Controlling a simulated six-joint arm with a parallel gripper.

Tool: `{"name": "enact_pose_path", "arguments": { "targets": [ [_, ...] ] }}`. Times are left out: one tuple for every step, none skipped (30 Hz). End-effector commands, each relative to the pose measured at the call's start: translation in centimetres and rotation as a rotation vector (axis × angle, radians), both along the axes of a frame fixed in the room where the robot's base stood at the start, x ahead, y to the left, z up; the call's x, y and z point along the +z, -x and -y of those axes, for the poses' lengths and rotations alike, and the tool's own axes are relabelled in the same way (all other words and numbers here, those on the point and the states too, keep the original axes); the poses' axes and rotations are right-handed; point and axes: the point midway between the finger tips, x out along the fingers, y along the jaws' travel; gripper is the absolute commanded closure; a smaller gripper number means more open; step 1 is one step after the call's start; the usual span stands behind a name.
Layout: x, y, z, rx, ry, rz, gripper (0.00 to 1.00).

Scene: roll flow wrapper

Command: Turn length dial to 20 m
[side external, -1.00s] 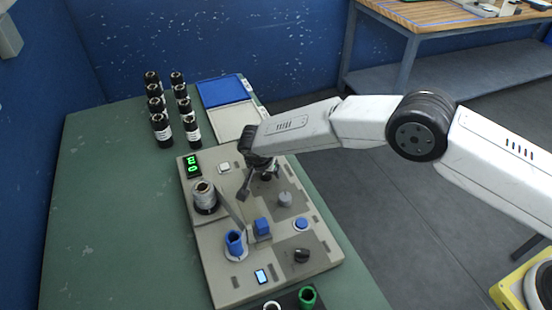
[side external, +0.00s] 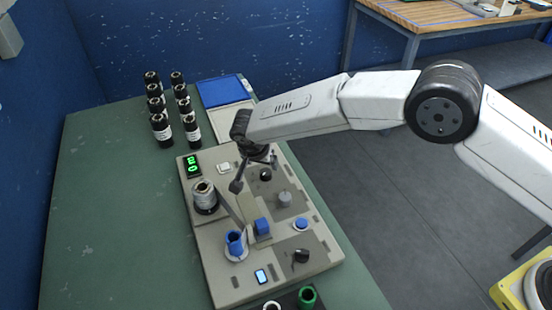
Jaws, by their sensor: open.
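The machine panel (side external: 215,265) is a beige board on the green table. A black knob (side external: 265,174) sits near its far right corner, a grey knob (side external: 284,199) is nearer, and another black knob (side external: 301,256) is on a dark plate near the front right. I cannot tell from labels which is the length dial. A green digit display (side external: 193,165) is lit at the far left corner; its digits are too small to read surely. My gripper (side external: 254,173) is open and empty above the far part of the panel, beside and above the far black knob, apparently not touching it.
A silver and black roll (side external: 205,197), a blue cylinder (side external: 235,242), a blue block (side external: 262,228) and a blue button (side external: 301,223) stand on the panel. Several black rolls (side external: 162,130) stand beyond it near blue and white trays (side external: 219,91). The table's left side is clear.

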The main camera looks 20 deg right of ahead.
Motion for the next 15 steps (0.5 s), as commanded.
{"name": "enact_pose_path", "arguments": {
  "targets": [
    [0.49, 0.17, -0.17, 0.0, -0.001, 0.001, 0.17],
    [0.68, 0.24, -0.22, 0.001, 0.0, 0.0, 0.17],
    [0.92, 0.33, -0.28, 0.001, 0.0, 0.0, 0.17],
    [1.08, 0.37, -0.32, 0.001, 0.0, 0.0, 0.17],
    [1.22, 0.41, -0.34, 0.0, 0.0, 0.0, 0.17],
    [1.34, 0.45, -0.38, 0.0, 0.0, 0.0, 0.17],
    [1.4, 0.48, -0.39, 0.0, 0.0, 0.0, 0.17],
    [1.44, 0.5, -0.39, 0.0, 0.0, 0.0, 0.17],
    [1.46, 0.52, -0.39, 0.0, 0.001, -0.001, 0.17],
    [1.47, 0.52, -0.4, 0.0, 0.001, -0.001, 0.17],
    [1.47, 0.51, -0.39, 0.0, 0.001, -0.001, 0.17],
    [1.47, 0.51, -0.39, 0.0, 0.001, -0.001, 0.17],
    [1.46, 0.51, -0.39, 0.0, 0.001, -0.001, 0.17],
    [1.46, 0.51, -0.39, 0.0, 0.001, -0.001, 0.17],
    [1.45, 0.5, -0.38, 0.0, 0.001, -0.001, 0.17]
  ]
}}
